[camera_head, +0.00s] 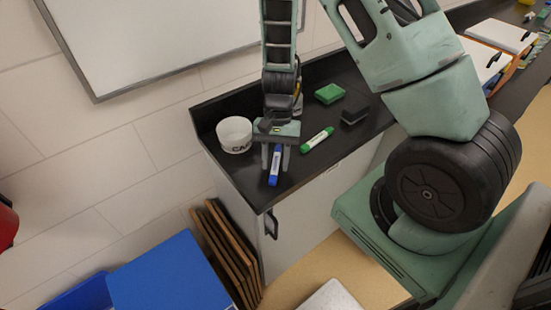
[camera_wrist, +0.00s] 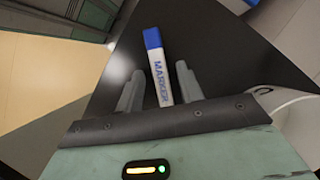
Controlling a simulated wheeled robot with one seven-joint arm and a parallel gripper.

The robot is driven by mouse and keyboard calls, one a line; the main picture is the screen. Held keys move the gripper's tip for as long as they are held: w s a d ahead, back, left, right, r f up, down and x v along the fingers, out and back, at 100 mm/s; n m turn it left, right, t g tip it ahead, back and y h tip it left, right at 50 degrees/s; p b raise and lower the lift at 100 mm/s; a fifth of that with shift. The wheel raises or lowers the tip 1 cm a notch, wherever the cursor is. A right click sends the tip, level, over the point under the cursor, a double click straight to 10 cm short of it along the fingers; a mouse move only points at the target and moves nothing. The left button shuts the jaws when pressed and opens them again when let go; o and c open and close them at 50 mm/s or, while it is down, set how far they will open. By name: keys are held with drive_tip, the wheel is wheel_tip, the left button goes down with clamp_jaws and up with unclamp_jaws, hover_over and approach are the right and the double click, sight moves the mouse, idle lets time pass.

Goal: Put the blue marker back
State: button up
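The blue marker (camera_head: 274,168), white with a blue cap, is near the front left end of the black counter. It also shows in the wrist view (camera_wrist: 160,70), with its cap pointing away from my gripper. My gripper (camera_head: 276,168) is above the counter with its fingers pointing down, one on each side of the marker. In the wrist view my gripper (camera_wrist: 158,82) is open, with narrow gaps between the marker and both fingers. I cannot tell exactly how high the fingertips are above the counter.
A white round container (camera_head: 235,135) with dark lettering stands left of my gripper. A green marker (camera_head: 317,139), a green block (camera_head: 329,93) and a dark block (camera_head: 355,110) lie to the right. A whiteboard (camera_head: 170,35) hangs behind. A blue box (camera_head: 170,275) and brown boards (camera_head: 228,255) stand below.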

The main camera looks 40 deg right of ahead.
sight(277, 151)
drive_tip(key=b+v, duration=0.2)
drive_tip(key=v, duration=1)
drive_tip(key=s+a+r+n+h, duration=0.1)
drive_tip(key=s+a+r+n, duration=0.25)
drive_tip(key=a, duration=0.35)
drive_tip(key=s+a+r+n, duration=0.3)
drive_tip(key=s+a+n, duration=0.15)
drive_tip(key=a, duration=0.25)
drive_tip(key=s+a+r+n+t+h, duration=0.1)
drive_tip(key=s+a+r+n+t, duration=0.1)
drive_tip(key=s+a+n, duration=0.4)
drive_tip(key=s+n+t, duration=0.1)
drive_tip(key=s+n, duration=0.1)
drive_tip(key=s, duration=0.2)
drive_tip(key=shift+s+n+h, duration=0.3)
drive_tip(key=shift+s+n, duration=0.1)
drive_tip(key=shift+a+r, duration=0.1)
